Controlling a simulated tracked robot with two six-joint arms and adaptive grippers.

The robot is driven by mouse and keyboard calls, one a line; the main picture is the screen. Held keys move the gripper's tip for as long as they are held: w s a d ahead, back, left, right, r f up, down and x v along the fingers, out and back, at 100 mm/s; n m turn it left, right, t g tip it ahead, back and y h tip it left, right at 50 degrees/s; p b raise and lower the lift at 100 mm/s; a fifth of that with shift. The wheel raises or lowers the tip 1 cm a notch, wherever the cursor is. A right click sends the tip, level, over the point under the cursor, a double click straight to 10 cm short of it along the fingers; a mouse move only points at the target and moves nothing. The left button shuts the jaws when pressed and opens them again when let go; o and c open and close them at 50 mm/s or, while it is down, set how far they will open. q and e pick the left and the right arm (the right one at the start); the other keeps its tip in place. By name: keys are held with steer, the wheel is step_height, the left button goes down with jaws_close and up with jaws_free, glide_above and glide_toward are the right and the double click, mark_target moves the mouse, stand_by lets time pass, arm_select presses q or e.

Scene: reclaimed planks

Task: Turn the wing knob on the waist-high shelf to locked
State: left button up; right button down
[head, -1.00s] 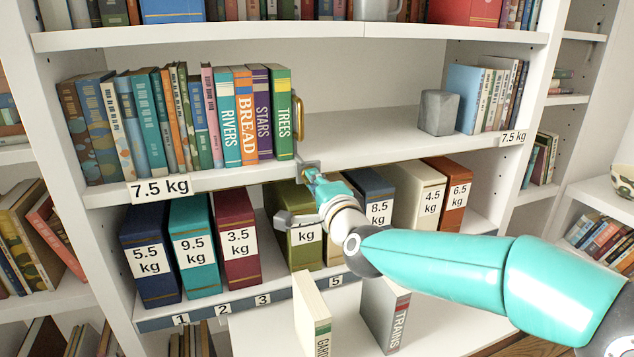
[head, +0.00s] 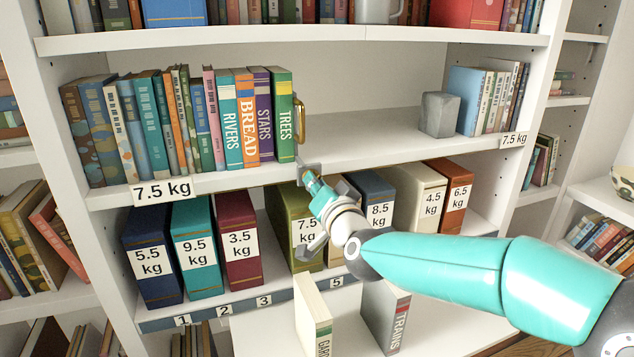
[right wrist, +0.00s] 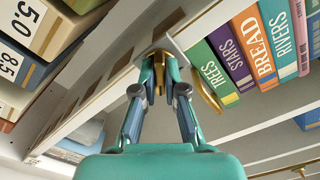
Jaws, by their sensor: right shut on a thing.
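The wing knob (right wrist: 157,58) is brass and sits on a small grey plate (right wrist: 166,46) at the front edge of the waist-high shelf (head: 236,177). In the head view my gripper hides the knob, and only part of the grey plate shows. My right gripper (head: 311,181) reaches it from the lower right. In the right wrist view both fingertips (right wrist: 159,75) are closed on the knob from either side. I see no lock marking, so I cannot tell how far the knob is turned. My left gripper is not in view.
A brass handle-like piece (head: 302,119) stands beside the TREES book (head: 285,115), just above the knob. Weight-labelled binders, among them a green one (head: 292,212), stand on the shelf below, close under my gripper. The waist-high shelf is bare up to a grey block (head: 439,114).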

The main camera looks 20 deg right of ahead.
steer(key=shift+a+f+n+p, duration=0.1)
steer(key=shift+n+p, duration=0.2)
steer(key=shift+n, duration=0.95)
steer(key=shift+d+f+n+p, duration=0.15)
steer(key=shift+n+p, duration=0.15)
steer(key=shift+n, duration=1)
steer(key=shift+a+f+n+p, duration=0.15)
steer(key=shift+n+p, duration=0.15)
steer(key=shift+n, duration=0.95)
steer(key=c, duration=1.2)
jaws_free()
steer(key=shift+r, duration=0.15)
steer(key=shift+c, duration=0.2)
steer(key=shift+r, duration=0.1)
steer(key=s, duration=1.2)
steer(key=shift+d, duration=0.3)
